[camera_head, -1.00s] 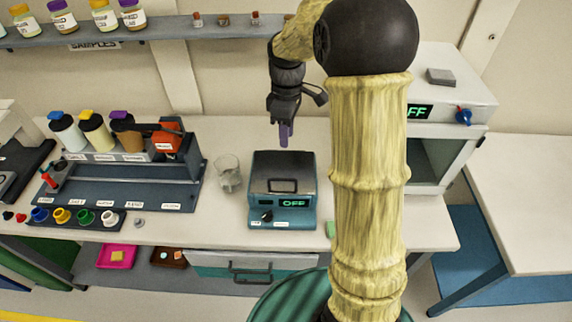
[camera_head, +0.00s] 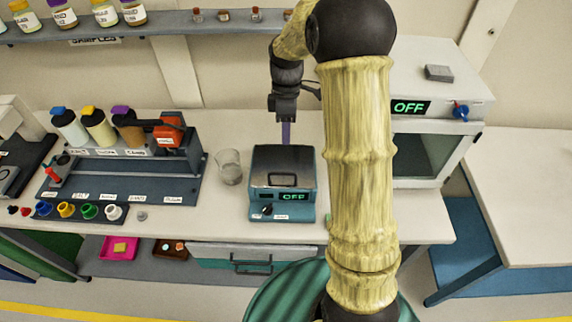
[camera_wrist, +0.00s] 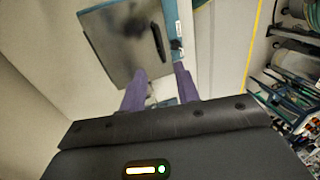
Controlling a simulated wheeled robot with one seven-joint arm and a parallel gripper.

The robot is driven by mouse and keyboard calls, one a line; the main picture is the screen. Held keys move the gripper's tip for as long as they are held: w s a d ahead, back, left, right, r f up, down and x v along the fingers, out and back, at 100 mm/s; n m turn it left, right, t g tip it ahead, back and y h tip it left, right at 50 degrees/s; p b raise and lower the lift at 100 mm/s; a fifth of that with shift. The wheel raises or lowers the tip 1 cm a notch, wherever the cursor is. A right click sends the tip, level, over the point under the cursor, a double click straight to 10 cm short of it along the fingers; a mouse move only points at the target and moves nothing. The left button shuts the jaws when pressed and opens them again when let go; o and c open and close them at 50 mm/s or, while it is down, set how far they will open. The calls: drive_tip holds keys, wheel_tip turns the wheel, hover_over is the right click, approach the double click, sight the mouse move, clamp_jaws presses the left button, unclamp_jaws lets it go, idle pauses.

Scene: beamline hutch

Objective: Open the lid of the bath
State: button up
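The bath (camera_head: 283,208) is a teal box on the bench with a green OFF display and a dark knob on its front. Its grey metal lid (camera_head: 268,160) lies shut on top, with a dark handle near the front edge. In the wrist view the lid (camera_wrist: 118,45) and its handle (camera_wrist: 157,42) are ahead of the fingers. My gripper (camera_head: 286,133) points down at the back edge of the lid in the head view. In the wrist view my gripper (camera_wrist: 160,82) has its two purple fingers apart with nothing between them. Contact with the lid cannot be told.
A glass beaker (camera_head: 229,167) stands close left of the bath. A rack with bottles (camera_head: 125,170) is further left. An oven (camera_head: 425,150) with an OFF display is at right, partly behind my arm. A sample shelf (camera_head: 180,25) runs along the wall above.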

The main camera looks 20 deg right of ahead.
drive_tip(key=p, duration=0.3)
hover_over(286, 178)
wheel_tip(286, 178, down, 12)
drive_tip(key=shift+s+f, duration=0.15)
drive_tip(key=shift+f, duration=0.1)
clamp_jaws()
